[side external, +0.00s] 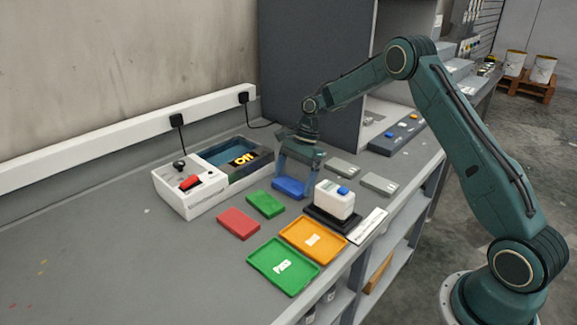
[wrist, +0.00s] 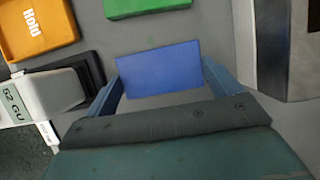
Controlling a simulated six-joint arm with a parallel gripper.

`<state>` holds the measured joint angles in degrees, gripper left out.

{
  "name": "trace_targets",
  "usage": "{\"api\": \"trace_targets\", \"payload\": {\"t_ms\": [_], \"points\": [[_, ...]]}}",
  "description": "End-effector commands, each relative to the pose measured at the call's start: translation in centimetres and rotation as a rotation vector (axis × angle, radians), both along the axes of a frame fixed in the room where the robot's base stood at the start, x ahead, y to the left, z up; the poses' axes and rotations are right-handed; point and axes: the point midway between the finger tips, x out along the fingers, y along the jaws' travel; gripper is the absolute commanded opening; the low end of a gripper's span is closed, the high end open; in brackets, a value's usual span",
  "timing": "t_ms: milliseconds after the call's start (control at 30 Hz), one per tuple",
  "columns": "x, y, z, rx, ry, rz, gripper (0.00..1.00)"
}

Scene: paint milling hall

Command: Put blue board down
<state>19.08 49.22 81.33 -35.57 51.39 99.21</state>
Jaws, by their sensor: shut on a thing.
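The blue board (side external: 289,188) is a flat rectangular block at the middle of the bench in the side view. In the wrist view the blue board (wrist: 158,69) lies between the two blue fingers. My gripper (side external: 293,181) points down and is shut on it. The gripper also shows in the wrist view (wrist: 160,85). The board is at or just above the bench top; I cannot tell whether it touches.
A green board (side external: 265,205) and red board (side external: 238,223) lie nearby. A white box with a red switch (side external: 190,187) is at left.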

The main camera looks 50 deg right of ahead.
Motion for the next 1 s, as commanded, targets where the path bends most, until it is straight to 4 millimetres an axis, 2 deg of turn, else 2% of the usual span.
{"api": "trace_targets", "payload": {"t_ms": [167,600,800,1000], "points": [[0.0,-0.1,1.7,-0.001,-0.003,0.000,0.67],[0.1,-0.1,8.0,-0.001,-0.003,0.000,0.67],[0.0,0.0,9.4,0.000,-0.001,0.000,0.67],[0.0,0.0,9.6,-0.001,0.000,0.000,0.67]]}}
